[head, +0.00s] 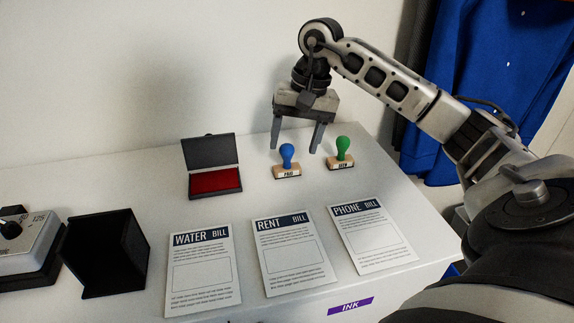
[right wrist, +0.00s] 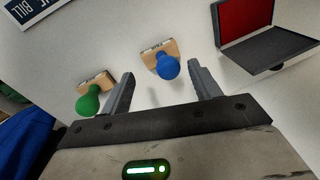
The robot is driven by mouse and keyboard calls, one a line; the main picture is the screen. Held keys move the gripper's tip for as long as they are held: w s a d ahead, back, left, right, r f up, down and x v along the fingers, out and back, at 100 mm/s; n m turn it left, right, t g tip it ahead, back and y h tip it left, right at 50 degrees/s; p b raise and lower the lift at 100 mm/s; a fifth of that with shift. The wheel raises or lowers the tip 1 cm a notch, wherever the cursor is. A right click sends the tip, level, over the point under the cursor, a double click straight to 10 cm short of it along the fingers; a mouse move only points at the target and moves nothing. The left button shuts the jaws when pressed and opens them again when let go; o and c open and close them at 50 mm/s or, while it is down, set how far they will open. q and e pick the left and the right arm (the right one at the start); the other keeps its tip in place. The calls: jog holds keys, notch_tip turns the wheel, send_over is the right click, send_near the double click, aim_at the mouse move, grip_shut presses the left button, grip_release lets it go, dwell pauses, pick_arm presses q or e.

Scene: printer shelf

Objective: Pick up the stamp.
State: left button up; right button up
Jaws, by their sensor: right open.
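Two stamps stand upright on the white surface. One has a blue knob on a wooden base, the blue stamp (head: 287,160); the other is the green stamp (head: 341,153), to its right. My right gripper (head: 296,149) is open and empty, pointing down behind and above the blue stamp. In the right wrist view the blue stamp (right wrist: 166,63) shows just beyond and between the two fingertips, not held. The green stamp (right wrist: 90,98) lies outside the left finger there. My left gripper is in neither view.
An open ink pad (head: 214,181) with red felt stands left of the blue stamp. The water bill (head: 202,285), rent bill (head: 293,269) and phone bill (head: 372,250) lie in front. A black open box (head: 107,255) and a grey dial device (head: 22,240) stand at left. A wall is behind.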

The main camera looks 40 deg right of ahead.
aim_at(292, 146)
jog(key=f, duration=0.3)
jog(key=a+f, duration=0.1)
jog(key=f, duration=0.1)
jog(key=shift+w, duration=0.25)
jog(key=shift+r, duration=0.1)
jog(key=c, duration=0.6)
jog(key=shift+r, duration=0.5)
notch_tip(292, 146, up, 3)
jog(key=shift+f, duration=0.15)
jog(key=s+r, duration=0.1)
jog(key=s+a+r, duration=0.1)
jog(key=s+r, duration=0.2)
jog(key=r, duration=0.1)
jog(key=shift+s+a+r, duration=0.1)
jog(key=shift+s+a, duration=0.05)
jog(key=shift+a, duration=0.2)
jog(key=s+a+r, duration=0.1)
jog(key=s, duration=0.2)
jog(key=s+a+r, duration=0.1)
jog(key=s, duration=0.1)
jog(key=s+a+r+b, duration=0.1)
jog(key=s+r, duration=0.1)
jog(key=s, duration=0.1)
jog(key=shift+s+a, duration=0.3)
jog(key=shift+a, duration=0.1)
jog(key=shift+c, duration=0.2)
jog(key=shift+o, duration=0.6)
